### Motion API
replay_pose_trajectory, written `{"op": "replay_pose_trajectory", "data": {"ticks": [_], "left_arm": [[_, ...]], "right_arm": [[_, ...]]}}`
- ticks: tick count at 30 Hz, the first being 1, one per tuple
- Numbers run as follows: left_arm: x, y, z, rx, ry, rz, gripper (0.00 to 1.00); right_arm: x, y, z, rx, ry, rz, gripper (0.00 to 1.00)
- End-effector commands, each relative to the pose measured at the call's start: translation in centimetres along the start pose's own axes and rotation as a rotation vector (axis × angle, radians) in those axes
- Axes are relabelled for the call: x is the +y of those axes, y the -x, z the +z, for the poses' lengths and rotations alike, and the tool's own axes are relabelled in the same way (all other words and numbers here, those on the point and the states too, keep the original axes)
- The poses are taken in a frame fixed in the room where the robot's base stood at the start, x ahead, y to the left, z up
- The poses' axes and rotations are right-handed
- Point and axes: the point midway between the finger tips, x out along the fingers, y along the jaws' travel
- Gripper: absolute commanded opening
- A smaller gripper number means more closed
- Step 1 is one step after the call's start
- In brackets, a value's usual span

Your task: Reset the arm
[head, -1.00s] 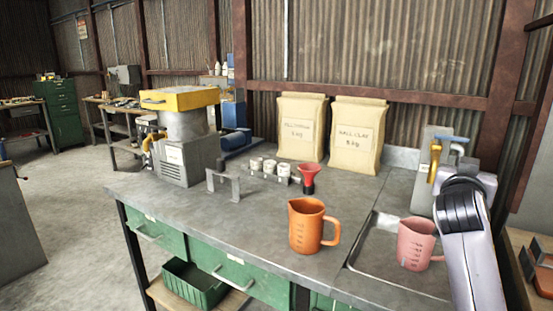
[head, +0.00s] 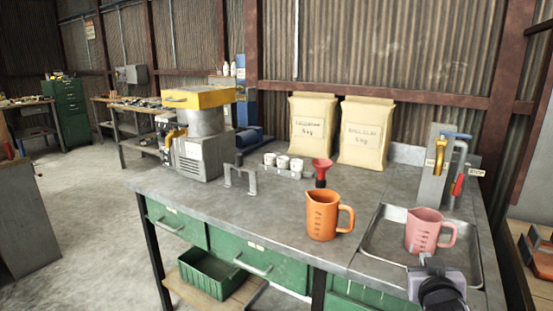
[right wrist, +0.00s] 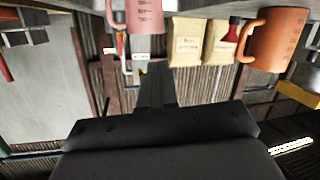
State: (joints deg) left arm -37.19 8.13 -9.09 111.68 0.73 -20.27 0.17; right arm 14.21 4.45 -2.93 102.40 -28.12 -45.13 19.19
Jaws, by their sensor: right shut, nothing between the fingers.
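My right arm comes in at the lower right of the head view, with the right gripper (head: 427,262) in front of the pink measuring jug (head: 422,232). In the right wrist view, which looks upside down, the fingers of the right gripper (right wrist: 156,72) are together with nothing between them. The pink jug stands upright in a shallow metal tray (head: 376,246) and shows at the top of the wrist view (right wrist: 146,14). I cannot tell whether the gripper touches the tray. My left gripper is in neither view.
An orange jug (head: 322,217), a red funnel (head: 321,168), several small white cups (head: 283,163) and a metal bracket (head: 240,178) stand on the grey bench (head: 225,205). A yellow-topped machine (head: 199,98), two paper sacks (head: 314,124) and tap panel (head: 436,150) stand behind.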

Motion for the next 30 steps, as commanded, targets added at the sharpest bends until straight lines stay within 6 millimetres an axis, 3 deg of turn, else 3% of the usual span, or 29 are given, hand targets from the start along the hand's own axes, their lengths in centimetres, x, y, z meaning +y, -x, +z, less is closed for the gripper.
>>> {"op": "replay_pose_trajectory", "data": {"ticks": [1, 6, 11, 15, 18, 22, 26, 30], "left_arm": [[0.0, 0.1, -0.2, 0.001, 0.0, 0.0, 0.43], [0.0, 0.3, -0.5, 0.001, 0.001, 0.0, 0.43], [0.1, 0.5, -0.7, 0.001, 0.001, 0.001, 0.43], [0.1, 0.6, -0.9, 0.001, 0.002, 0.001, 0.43], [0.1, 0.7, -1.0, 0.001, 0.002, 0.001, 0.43], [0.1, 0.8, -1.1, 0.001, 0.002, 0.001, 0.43], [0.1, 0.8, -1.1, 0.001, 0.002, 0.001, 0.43], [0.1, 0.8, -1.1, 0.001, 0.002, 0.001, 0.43]], "right_arm": [[-0.9, 1.0, 2.9, -0.034, 0.024, -0.043, 0.0], [-3.6, 5.0, 11.0, -0.116, 0.072, -0.19, 0.0], [-5.5, 10.2, 17.8, -0.194, 0.088, -0.318, 0.0], [-6.5, 15.6, 22.7, -0.259, 0.081, -0.416, 0.0], [-6.9, 19.2, 25.3, -0.3, 0.067, -0.471, 0.0], [-7.1, 22.7, 27.4, -0.336, 0.048, -0.516, 0.0], [-7.2, 24.4, 28.2, -0.353, 0.037, -0.535, 0.0], [-7.2, 24.7, 28.4, -0.357, 0.033, -0.54, 0.0]]}}
